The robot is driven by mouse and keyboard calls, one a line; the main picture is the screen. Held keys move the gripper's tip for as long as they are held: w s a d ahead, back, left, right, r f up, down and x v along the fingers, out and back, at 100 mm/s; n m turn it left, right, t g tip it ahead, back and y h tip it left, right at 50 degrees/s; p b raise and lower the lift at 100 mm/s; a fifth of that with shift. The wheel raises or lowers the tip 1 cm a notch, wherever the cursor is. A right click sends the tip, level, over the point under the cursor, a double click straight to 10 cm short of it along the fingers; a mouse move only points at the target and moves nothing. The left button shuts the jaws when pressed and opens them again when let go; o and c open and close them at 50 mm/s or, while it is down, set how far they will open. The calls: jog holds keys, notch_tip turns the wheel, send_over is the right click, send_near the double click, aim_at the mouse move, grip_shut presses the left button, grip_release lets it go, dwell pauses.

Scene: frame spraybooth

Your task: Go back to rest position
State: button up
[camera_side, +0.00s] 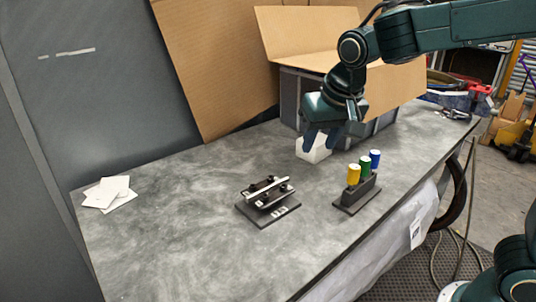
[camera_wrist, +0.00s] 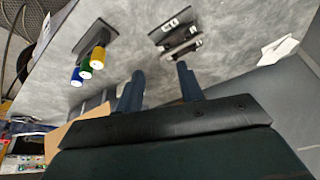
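My gripper (camera_side: 322,142) is above the far part of the grey table in the side view, pointing down in front of the dark crate. Its two blue fingers are apart. The wrist view shows them open (camera_wrist: 160,84), with only table surface in the gap. A white block-like object (camera_side: 315,150) shows behind and between the fingers in the side view; I cannot tell whether it touches them. It does not show between the fingers in the wrist view. No rest position is marked in either view.
A black fixture with a silver bar (camera_side: 268,200) stands mid-table. A dark holder (camera_side: 352,203) carries yellow, green and blue cylinders at the right. An open cardboard-flapped crate (camera_side: 290,95) stands behind my gripper. White sheets (camera_side: 110,194) lie at left; the left table is otherwise clear.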

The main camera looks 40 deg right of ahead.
jog(key=s+d+n, duration=0.2)
jog(key=s, duration=0.8)
jog(key=s+d+n+t+y, duration=0.1)
jog(key=s+d+n, duration=0.1)
jog(key=s, duration=0.8)
jog(key=shift+s+d+f, duration=0.2)
jog(key=shift+d+f, duration=0.05)
jog(key=shift+d, duration=0.2)
jog(key=shift+w, duration=0.1)
